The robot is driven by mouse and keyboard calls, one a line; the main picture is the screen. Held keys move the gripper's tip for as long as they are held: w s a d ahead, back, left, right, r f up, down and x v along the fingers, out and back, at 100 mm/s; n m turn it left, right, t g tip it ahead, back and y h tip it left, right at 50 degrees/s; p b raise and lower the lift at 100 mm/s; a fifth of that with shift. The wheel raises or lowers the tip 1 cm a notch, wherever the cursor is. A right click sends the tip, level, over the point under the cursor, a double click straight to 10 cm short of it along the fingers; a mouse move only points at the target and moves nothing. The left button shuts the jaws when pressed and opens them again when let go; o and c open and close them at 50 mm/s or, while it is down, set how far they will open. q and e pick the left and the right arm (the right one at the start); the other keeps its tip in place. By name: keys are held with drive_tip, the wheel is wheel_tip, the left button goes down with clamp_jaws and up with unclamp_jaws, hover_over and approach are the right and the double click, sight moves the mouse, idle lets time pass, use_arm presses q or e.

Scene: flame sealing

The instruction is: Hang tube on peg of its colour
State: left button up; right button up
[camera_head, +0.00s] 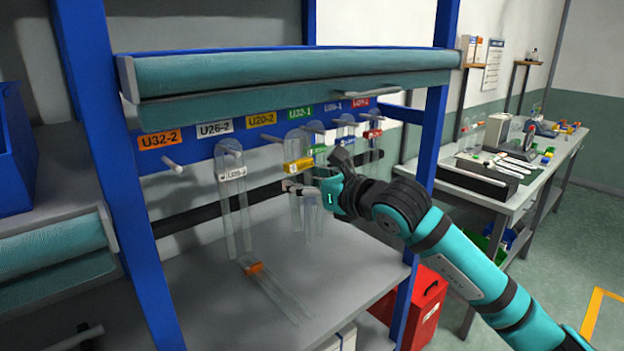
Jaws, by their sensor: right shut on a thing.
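My right gripper (313,178) is shut on the clear U-shaped tube with the yellow band (299,166), which is held upright with its bend at the top. The yellow peg (271,138) sticks out below the yellow label (261,120), just left of the tube's top. I cannot tell whether the two touch. A clear tube with a white band (233,174) hangs on the peg under the white label. A clear tube with an orange band (254,268) lies on the shelf. The orange peg (173,164) is bare. My left gripper is out of view.
A teal-fronted shelf (290,75) overhangs the pegs. A blue post (428,145) stands right of the rack.

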drive_tip(key=x, duration=0.6)
drive_tip(key=shift+w+a+p, duration=0.25)
drive_tip(key=shift+w+p, duration=0.05)
idle(0.6)
drive_tip(key=shift+w+a+b, duration=0.15)
drive_tip(key=shift+w+b, duration=0.05)
drive_tip(key=shift+b, duration=0.35)
idle(0.5)
idle(0.5)
drive_tip(key=o, duration=1.7)
drive_tip(key=shift+o, duration=0.2)
drive_tip(key=shift+f, duration=0.1)
drive_tip(key=b+v, duration=0.4)
drive_tip(key=v, duration=0.5)
drive_tip(key=shift+f, duration=0.2)
idle(1.0)
